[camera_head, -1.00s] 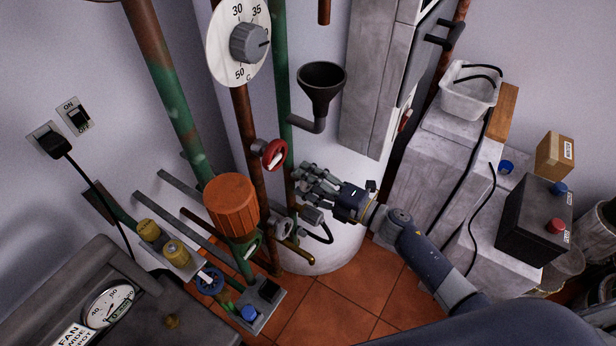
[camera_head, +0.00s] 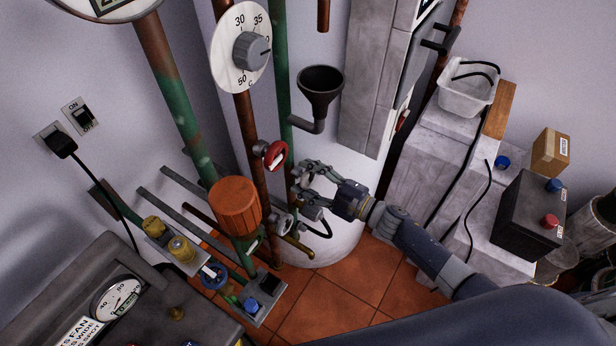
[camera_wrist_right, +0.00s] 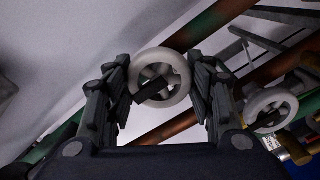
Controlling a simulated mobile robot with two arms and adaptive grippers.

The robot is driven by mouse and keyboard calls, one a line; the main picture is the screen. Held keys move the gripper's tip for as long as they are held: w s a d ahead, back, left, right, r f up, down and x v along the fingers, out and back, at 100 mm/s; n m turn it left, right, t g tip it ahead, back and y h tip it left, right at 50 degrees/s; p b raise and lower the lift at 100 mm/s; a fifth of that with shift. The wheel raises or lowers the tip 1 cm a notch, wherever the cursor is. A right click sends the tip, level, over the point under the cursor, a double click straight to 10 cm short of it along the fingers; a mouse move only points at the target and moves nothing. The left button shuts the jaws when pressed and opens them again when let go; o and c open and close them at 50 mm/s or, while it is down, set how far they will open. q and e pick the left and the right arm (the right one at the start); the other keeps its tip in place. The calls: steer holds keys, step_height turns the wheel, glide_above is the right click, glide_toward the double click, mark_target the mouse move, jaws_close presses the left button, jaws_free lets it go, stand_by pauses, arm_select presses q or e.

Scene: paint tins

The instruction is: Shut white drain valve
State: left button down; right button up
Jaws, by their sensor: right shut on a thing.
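A white round handwheel (camera_wrist_right: 180,91) with dark spokes sits between the fingers of my right gripper (camera_wrist_right: 160,85) in the right wrist view. The fingers touch its rim on both sides. In the head view my right gripper (camera_head: 304,178) is at the green pipe, and its fingers hide most of this wheel. A second pale handwheel (camera_head: 283,224) is lower left, close to a brass spout (camera_head: 298,247); it also shows at the right of the right wrist view (camera_wrist_right: 270,108). I cannot tell from any label which wheel is the drain valve. My left gripper is not in view.
A red handwheel (camera_head: 274,154) is just above left of the gripper. A black funnel (camera_head: 320,85) is above it. An orange cap (camera_head: 235,206) and several pipes crowd the left. A white tub (camera_head: 467,88) and a battery (camera_head: 530,218) are at the right.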

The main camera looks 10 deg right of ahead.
stand_by(0.3)
steer(key=o, duration=1.1)
steer(key=v, duration=1.2)
